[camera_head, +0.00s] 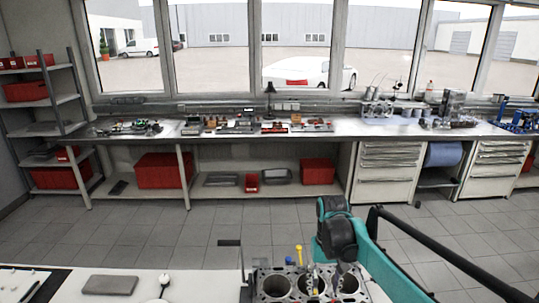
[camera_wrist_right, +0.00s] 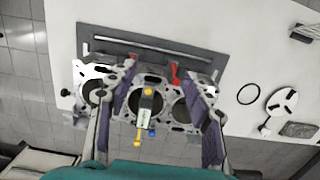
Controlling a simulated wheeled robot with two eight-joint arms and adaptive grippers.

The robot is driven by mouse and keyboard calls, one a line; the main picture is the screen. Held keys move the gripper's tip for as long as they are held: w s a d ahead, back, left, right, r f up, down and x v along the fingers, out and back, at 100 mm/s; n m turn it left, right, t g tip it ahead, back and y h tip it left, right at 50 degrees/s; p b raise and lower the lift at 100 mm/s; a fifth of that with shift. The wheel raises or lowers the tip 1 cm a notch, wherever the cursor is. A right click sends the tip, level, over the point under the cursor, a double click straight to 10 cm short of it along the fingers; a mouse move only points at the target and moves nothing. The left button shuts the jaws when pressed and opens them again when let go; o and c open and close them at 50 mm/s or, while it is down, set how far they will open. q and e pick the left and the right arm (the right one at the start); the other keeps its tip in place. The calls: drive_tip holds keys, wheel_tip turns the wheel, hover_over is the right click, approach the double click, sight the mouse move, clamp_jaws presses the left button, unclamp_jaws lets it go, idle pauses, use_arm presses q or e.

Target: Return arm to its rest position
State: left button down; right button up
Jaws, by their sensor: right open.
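My right arm, teal and dark grey, reaches over the engine block (camera_head: 283,287) at the bottom of the head view. In the wrist view my right gripper (camera_wrist_right: 167,78) is open, its two fingers spread over the grey engine block (camera_wrist_right: 188,84) with its round bores. A small yellow-and-grey piece (camera_wrist_right: 147,103) shows between the fingers, with no finger closed on it. A yellow-topped piece (camera_head: 299,253) stands at the block in the head view. My left gripper is in neither view.
The white table holds a grey pad (camera_head: 110,285) on the left. A black ring (camera_wrist_right: 248,94) and a white round part (camera_wrist_right: 283,102) lie right of the block in the wrist view. A long workbench (camera_head: 345,127) with parts stands at the back, beyond open tiled floor (camera_head: 170,222).

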use_arm(q)
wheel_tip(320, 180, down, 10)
drive_tip(key=b, duration=1)
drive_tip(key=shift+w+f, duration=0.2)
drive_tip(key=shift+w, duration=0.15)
use_arm(e)
drive_tip(key=s+d+f+t, duration=0.1)
drive_tip(key=s+f+t, duration=0.3)
drive_tip(key=s, duration=0.4)
drive_tip(key=s+d+f+t, duration=0.1)
drive_tip(key=s+f+t, duration=0.3)
drive_tip(key=s, duration=0.5)
wheel_tip(320, 180, down, 2)
drive_tip(key=shift+d+f, duration=0.2)
drive_tip(key=shift+d, duration=0.15)
